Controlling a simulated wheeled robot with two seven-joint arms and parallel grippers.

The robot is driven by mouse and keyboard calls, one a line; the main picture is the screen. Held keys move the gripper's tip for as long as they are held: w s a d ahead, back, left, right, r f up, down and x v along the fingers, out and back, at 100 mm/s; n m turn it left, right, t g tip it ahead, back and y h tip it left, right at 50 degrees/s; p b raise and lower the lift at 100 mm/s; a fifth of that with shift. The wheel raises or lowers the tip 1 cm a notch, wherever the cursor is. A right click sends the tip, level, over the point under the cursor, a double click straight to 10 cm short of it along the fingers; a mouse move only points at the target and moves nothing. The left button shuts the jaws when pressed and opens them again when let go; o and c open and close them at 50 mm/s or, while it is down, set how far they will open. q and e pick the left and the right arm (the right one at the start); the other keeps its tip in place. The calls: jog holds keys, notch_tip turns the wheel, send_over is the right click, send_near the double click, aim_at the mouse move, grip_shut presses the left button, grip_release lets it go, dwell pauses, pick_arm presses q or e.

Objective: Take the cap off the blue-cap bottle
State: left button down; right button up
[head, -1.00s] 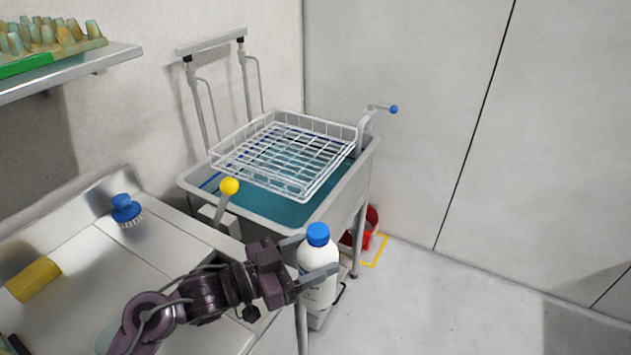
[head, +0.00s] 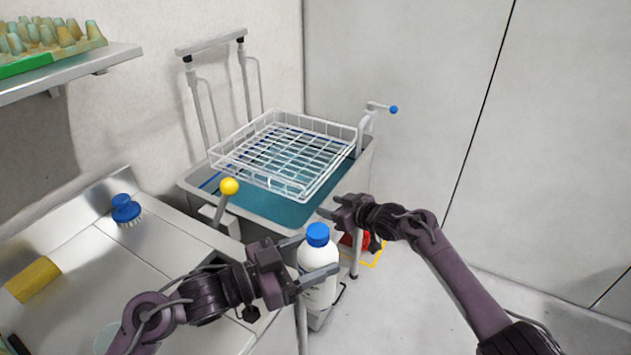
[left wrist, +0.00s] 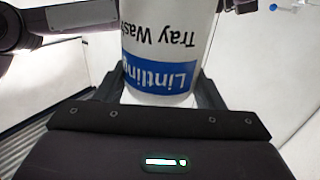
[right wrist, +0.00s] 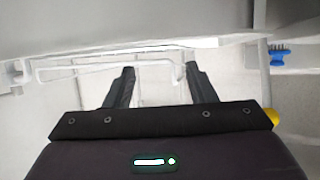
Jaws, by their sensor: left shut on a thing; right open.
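A white bottle (head: 318,268) with a blue cap (head: 318,234) is held upright at the lower centre of the head view. My left gripper (head: 312,258) is shut on the bottle's body, below the cap. In the left wrist view the bottle (left wrist: 165,35) fills the space between the fingers, its label upside down, and the cap is out of sight. My right gripper (head: 328,206) is open and empty, just above and to the right of the cap. In the right wrist view its fingers (right wrist: 160,88) stand apart with no bottle or cap between them.
Behind is a sink basin (head: 252,206) of teal liquid with a white wire basket (head: 268,176) over it. A yellow-knobbed lever (head: 229,186) stands left of the bottle. A steel counter (head: 165,245) holds a blue brush (head: 125,209) and a yellow sponge (head: 33,280). Open floor lies right.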

jog(key=w+a+r+n+y, duration=0.2)
jog(key=a+r+n, duration=0.15)
jog(key=r, duration=0.95)
jog(key=s+a+r+n+g+y, duration=0.1)
jog(key=s+a+r+n+g, duration=0.1)
jog(key=s+a+r, duration=0.3)
jog(key=s+a+r+n+g, duration=0.2)
jog(key=a+r, duration=0.1)
jog(key=r, duration=0.4)
jog(key=s+a+r+n+g+y, duration=0.1)
jog(key=s+a+r+g, duration=0.2)
jog(key=r, duration=0.4)
jog(key=s+a+n+g+h, duration=0.1)
jog(key=s+a+n+h, duration=0.1)
jog(key=s+a, duration=0.35)
jog(key=m+g+h, duration=0.2)
jog(key=m+h, duration=0.5)
jog(key=h, duration=0.4)
send_over(315, 230)
notch_tip(315, 230, down, 4)
jog(key=shift+r, duration=0.1)
jog(key=shift+d+f+h, duration=0.1)
jog(key=shift+f+h, duration=0.2)
jog(key=shift+f, duration=3.65)
